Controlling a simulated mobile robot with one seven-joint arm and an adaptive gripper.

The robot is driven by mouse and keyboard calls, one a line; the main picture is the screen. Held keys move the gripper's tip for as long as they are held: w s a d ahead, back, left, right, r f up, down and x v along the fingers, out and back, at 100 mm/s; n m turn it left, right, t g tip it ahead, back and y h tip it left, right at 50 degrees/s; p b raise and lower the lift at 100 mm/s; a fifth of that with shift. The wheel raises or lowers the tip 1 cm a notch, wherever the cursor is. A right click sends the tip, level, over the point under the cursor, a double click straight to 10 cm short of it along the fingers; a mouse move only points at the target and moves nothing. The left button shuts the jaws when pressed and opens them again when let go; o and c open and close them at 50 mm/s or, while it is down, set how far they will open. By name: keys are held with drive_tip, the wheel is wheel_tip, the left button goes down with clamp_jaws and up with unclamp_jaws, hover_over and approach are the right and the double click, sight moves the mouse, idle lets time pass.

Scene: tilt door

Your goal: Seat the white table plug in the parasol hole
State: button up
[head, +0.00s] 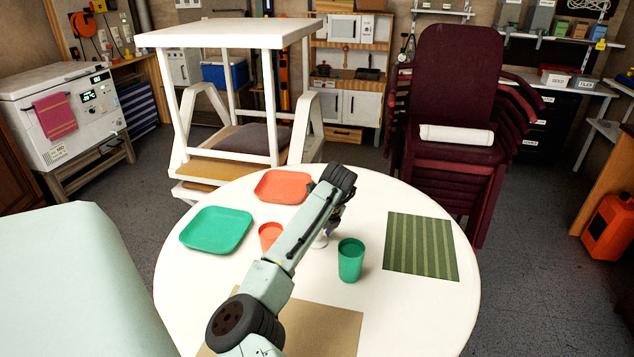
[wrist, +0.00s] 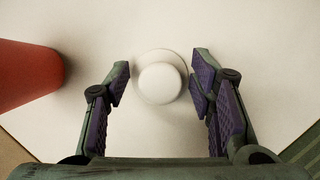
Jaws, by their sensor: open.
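The white table plug (wrist: 160,84) shows in the wrist view as a round knob on a wider pale disc, on the white table. In the head view a small white part of the plug (head: 320,242) shows beside my arm, near the table's middle. In the head view my arm mostly hides the gripper (head: 333,222). The parasol hole is not visible; I cannot tell whether the plug covers it.
A green cup (head: 351,260) stands right of the plug and a red cup (head: 270,236) left. A green plate (head: 216,230), a coral plate (head: 283,187), a striped green mat (head: 421,246) and a tan mat (head: 318,327) lie on the round table (head: 455,303).

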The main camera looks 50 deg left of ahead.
drive_tip(key=shift+r, duration=0.1)
drive_tip(key=v, duration=1.2)
drive_tip(key=shift+s, duration=0.1)
idle(0.3)
